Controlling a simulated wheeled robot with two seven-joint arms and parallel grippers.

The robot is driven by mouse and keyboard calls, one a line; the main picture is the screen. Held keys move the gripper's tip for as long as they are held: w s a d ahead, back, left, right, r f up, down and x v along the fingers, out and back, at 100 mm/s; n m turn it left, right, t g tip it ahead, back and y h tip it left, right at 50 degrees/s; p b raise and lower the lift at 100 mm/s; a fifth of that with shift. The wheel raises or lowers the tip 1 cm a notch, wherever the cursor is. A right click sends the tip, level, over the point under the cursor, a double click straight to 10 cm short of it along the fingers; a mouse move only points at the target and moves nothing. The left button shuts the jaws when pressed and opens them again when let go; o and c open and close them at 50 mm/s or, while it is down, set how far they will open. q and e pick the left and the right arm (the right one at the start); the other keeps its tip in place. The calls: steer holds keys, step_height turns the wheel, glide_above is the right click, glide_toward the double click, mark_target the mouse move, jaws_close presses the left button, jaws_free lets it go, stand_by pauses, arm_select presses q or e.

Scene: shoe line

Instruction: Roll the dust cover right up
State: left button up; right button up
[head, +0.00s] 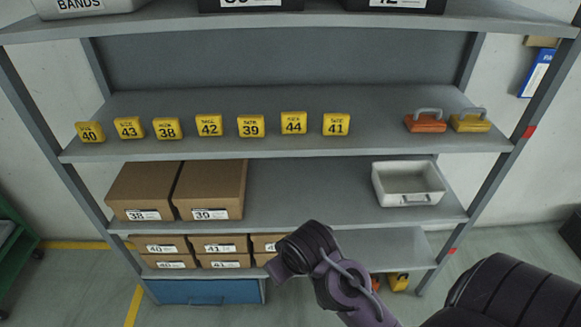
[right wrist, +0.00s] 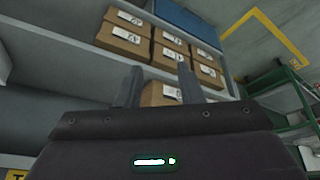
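I cannot make out a dust cover for certain in either view; the shelf rack (head: 300,152) stands with its front open and its shelf contents uncovered. In the head view my right arm comes in from the lower right and bends in front of the lower shelves; its gripper cannot be made out there. In the right wrist view my right gripper (right wrist: 160,68) has its two fingers apart, with nothing seen between them and cartons beyond. My left gripper is in neither view.
Yellow size tags (head: 209,125) line the upper shelf, with an orange case (head: 425,124) and a yellow case (head: 470,124) at right. Below are brown cartons (head: 211,187), a white bin (head: 407,184) and a blue box (head: 205,292). A green cart (head: 18,250) stands left.

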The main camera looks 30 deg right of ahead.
steer(key=w+d+r+m+t, duration=0.2)
steer(key=w+d+r+m, duration=0.15)
steer(key=w+r, duration=0.6)
steer(key=w+d+r+m+t+h, duration=0.1)
steer(key=w+d+r+m+t, duration=0.3)
steer(key=r, duration=1)
steer(key=w+d+r+m+t, duration=0.15)
steer(key=w+d+r, duration=0.25)
steer(key=w+r, duration=0.6)
steer(key=s+d+r+m+t+y, duration=0.15)
steer(key=s+r, duration=0.35)
steer(key=r, duration=1)
steer(key=s+r+m+t+y, duration=0.25)
steer(key=s+r, duration=0.25)
steer(key=r, duration=0.9)
steer(key=s+r+m+t+y, duration=0.1)
steer(key=s+r+t+y, duration=0.3)
steer(key=r, duration=1.1)
steer(key=w+p, duration=0.1)
steer(key=w+a+h+p, duration=0.1)
steer(key=w, duration=0.1)
steer(key=w+r+g+h+p, duration=0.1)
steer(key=w, duration=0.1)
steer(key=shift+w+a+p, duration=0.25)
steer(key=shift+p, duration=0.15)
steer(key=shift+w+f, duration=0.1)
steer(key=shift+w, duration=0.3)
steer(key=shift+c, duration=0.4)
jaws_close()
